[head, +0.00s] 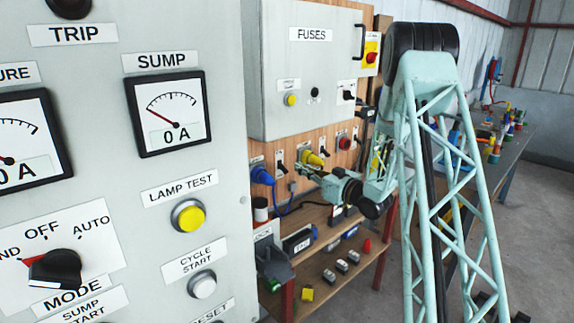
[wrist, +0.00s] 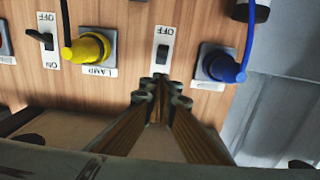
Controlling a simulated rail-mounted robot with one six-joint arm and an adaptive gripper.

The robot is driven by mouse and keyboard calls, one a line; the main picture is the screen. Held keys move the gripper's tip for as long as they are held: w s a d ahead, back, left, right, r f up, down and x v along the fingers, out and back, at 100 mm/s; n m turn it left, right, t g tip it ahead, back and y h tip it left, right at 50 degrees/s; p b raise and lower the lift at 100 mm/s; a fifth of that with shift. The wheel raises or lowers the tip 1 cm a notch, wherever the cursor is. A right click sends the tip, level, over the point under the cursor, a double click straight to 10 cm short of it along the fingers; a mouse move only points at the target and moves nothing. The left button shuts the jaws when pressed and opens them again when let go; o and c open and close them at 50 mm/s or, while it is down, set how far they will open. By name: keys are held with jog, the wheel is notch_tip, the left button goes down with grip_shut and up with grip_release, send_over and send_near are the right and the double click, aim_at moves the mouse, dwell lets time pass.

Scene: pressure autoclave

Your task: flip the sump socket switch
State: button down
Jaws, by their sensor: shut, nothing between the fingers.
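In the wrist view, where the labels appear upside down, a switch (wrist: 162,56) on a white plate marked OFF sits on the wooden board. It lies between a yellow plug (wrist: 88,47) in a socket labelled LAMP and a blue plug (wrist: 222,67). I cannot read the blue plug's label or tell which switch is the sump one. My gripper (wrist: 162,88) is shut and empty, its tips just below this switch in the picture and partly over its lower plate. Contact cannot be told. In the head view my gripper (head: 303,172) is at the board near the blue plug (head: 262,175).
Another switch (wrist: 42,38) marked OFF and ON is left of the yellow plug. A grey control cabinet (head: 225,120) stands close at the left in the head view. A fuse box (head: 300,75) hangs above the sockets. Shelves (head: 345,250) with small items are below.

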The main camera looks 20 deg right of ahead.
jog(key=shift+s+d, duration=0.15)
jog(key=shift+s, duration=0.55)
jog(key=shift+w+r, duration=0.1)
jog(key=s+a+r+g+h, duration=0.3)
jog(key=a+r+h, duration=0.2)
jog(key=r, duration=0.6)
jog(key=s+a+r+m+g+h, duration=0.1)
jog(key=s+a+r+g, duration=0.15)
jog(key=s, duration=0.35)
jog(key=s+a+r+m+g+h, duration=0.1)
jog(key=s+a+r, duration=0.15)
jog(key=s, duration=0.25)
jog(key=s+a+g, duration=0.2)
jog(key=s+a, duration=0.4)
jog(key=s, duration=1)
jog(key=s+a+g+y, duration=0.1)
jog(key=s+a, duration=0.5)
jog(key=s, duration=1)
jog(key=s+a+m+g+y, duration=0.1)
jog(key=s+a+g, duration=0.3)
jog(key=s, duration=1.3)
jog(key=a, duration=0.3)
jog(key=shift+p, duration=0.35)
jog(key=c, duration=3.3)
grip_release()
jog(key=shift+f, duration=0.1)
jog(key=shift+c, duration=0.2)
